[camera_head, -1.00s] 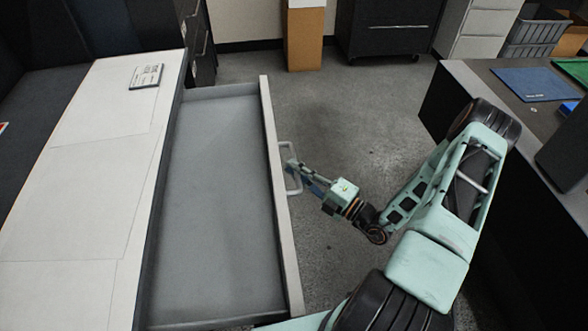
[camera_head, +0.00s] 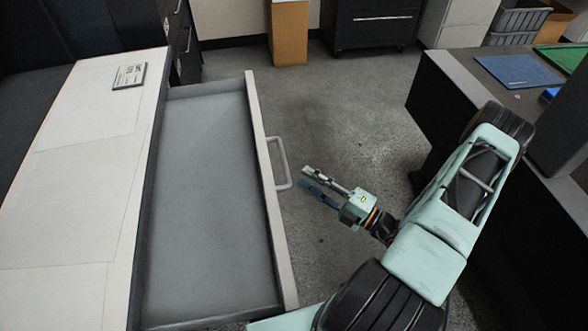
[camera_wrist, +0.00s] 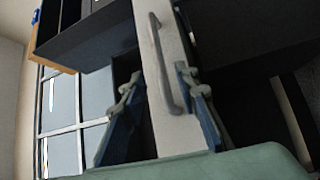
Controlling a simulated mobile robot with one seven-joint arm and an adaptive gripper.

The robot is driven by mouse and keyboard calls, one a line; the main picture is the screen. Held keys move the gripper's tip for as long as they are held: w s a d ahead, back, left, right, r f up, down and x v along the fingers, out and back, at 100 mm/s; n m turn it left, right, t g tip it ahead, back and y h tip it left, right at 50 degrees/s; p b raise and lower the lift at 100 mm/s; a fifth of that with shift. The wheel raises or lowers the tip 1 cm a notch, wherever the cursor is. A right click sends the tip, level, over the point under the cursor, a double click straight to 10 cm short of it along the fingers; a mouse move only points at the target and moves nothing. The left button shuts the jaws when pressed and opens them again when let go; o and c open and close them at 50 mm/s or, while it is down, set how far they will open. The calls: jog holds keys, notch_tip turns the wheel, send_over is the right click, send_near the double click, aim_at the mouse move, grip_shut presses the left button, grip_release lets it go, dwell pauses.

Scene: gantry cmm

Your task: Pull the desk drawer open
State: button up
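The desk drawer (camera_head: 205,190) stands far out from the desk (camera_head: 85,190), its grey inside empty and in full view. Its pale front panel (camera_head: 270,200) carries a bar handle (camera_head: 281,163) on the outer face. My gripper (camera_head: 304,178) is just right of the handle, apart from it, with its two fingers spread and nothing between them. In the wrist view the handle (camera_wrist: 165,65) shows ahead, with the open fingers (camera_wrist: 157,105) to either side of its line.
A small sign plate (camera_head: 130,75) lies on the desk top. A dark-sided table with a blue mat (camera_head: 518,71) stands at the right, close to my arm. A cardboard-coloured box (camera_head: 289,32) stands at the back. The grey floor between is clear.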

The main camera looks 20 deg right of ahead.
jog(key=v, duration=0.3)
jog(key=shift+s+d, duration=0.2)
dwell(0.4)
